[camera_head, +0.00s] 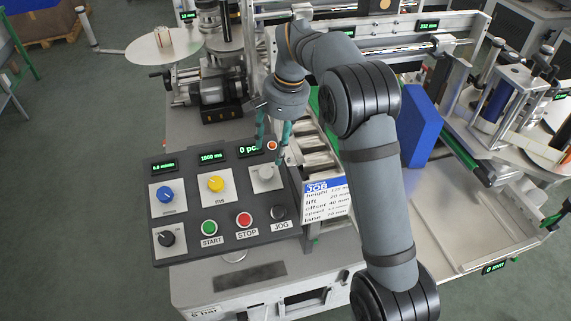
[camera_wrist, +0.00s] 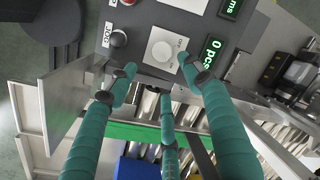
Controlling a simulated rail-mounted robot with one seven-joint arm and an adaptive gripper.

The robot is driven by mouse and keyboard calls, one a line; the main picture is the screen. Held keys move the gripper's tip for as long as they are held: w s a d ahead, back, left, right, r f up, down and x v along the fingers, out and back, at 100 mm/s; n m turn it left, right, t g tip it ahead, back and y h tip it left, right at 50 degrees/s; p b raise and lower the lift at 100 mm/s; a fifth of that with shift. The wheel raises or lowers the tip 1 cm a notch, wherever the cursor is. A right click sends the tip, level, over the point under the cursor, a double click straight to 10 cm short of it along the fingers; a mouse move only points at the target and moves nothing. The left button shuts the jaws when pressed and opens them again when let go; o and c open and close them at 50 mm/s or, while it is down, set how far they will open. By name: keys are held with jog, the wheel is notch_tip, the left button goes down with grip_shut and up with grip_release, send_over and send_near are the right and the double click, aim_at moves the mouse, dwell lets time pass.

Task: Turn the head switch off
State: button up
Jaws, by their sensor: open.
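The dark control panel (camera_head: 188,247) stands left of my arm, with several knobs and buttons. A pale round knob on a light plate (camera_head: 265,173) sits at its upper right. The wrist view shows this knob (camera_wrist: 162,51) with small lettering around it; I cannot read all of it or tell the knob's setting. I take it as the head switch, though no clear name shows. My gripper (camera_head: 271,152) has teal fingers, open and empty, near the panel's upper right edge. In the wrist view its fingertips (camera_wrist: 158,72) lie on either side below the knob, apart from it.
Near the knob are the black JOG button (camera_head: 279,212), red STOP button (camera_head: 244,219), yellow knob (camera_head: 215,184) and green counter display (camera_head: 250,149). A job card (camera_head: 328,198) stands right of the panel. Rollers (camera_wrist: 187,114) run beneath the gripper. A blue block (camera_head: 421,128) is behind my arm.

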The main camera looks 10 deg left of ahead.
aim_at(266, 172)
jog(key=a+f, duration=0.1)
jog(key=f, duration=0.5)
jog(key=a+f, duration=0.1)
jog(key=f, duration=0.2)
jog(key=shift+s+a, duration=0.3)
jog(key=shift+w+f, duration=0.1)
jog(key=shift+f, duration=0.35)
jog(key=shift+c, duration=1.3)
jog(key=c, duration=0.7)
jog(key=shift+c, duration=0.6)
